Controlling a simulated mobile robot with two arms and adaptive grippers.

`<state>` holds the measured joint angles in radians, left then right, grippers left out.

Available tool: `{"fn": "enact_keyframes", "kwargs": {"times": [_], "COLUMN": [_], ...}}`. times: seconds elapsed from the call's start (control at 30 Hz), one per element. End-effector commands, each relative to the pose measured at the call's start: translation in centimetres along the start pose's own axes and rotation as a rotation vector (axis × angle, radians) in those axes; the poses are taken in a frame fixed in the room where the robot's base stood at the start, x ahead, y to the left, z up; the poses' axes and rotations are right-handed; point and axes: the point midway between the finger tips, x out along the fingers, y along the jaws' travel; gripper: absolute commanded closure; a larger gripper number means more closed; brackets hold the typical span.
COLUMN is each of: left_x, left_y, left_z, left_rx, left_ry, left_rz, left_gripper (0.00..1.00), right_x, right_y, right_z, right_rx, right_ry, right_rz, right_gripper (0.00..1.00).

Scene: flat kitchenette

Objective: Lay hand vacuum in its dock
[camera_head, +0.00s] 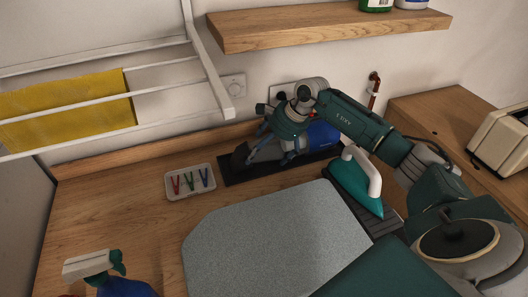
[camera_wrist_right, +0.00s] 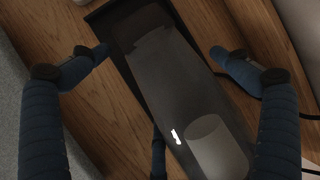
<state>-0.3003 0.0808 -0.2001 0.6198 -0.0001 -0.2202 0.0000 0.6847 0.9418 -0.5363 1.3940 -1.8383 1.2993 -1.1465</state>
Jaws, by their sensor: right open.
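The hand vacuum (camera_head: 322,134), with a blue body and a dark see-through nose, lies along its flat black dock (camera_head: 232,175) at the back of the worktop. My right gripper (camera_head: 262,135) is over the vacuum, with its fingers spread. In the right wrist view, the open fingers (camera_wrist_right: 160,54) stand on either side of the vacuum's smoky nose (camera_wrist_right: 165,75), with visible gaps. The black dock (camera_wrist_right: 106,28) shows beneath it. My gripper and arm hide part of the vacuum in the head view, so its exact seating cannot be told. My left gripper is not in view.
A teal iron (camera_head: 352,185) stands right of the dock, close under my right arm. A white tray (camera_head: 170,190) of pegs lies left. A grey board (camera_head: 270,245) fills the front. A spray bottle (camera_head: 120,286) is front left; a wooden shelf (camera_head: 330,27) hangs above.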

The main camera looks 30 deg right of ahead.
Motion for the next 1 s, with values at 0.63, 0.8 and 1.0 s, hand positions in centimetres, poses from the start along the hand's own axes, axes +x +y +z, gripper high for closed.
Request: {"fn": "enact_keyframes", "kwargs": {"times": [0.63,0.8,1.0], "left_x": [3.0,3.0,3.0], "left_y": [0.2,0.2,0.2], "left_z": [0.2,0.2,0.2], "left_rx": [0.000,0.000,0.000], "left_ry": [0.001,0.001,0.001], "left_rz": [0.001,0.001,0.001], "left_gripper": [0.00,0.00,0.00], "right_x": [-10.9,-11.8,-11.8], "right_y": [-0.1,0.0,0.0], "right_z": [-0.1,0.0,0.0], "right_rx": [0.000,0.000,0.000], "right_ry": [0.001,0.000,0.000], "right_rz": [-0.003,-0.001,-0.001], "right_gripper": [0.01,0.01,0.01]}}
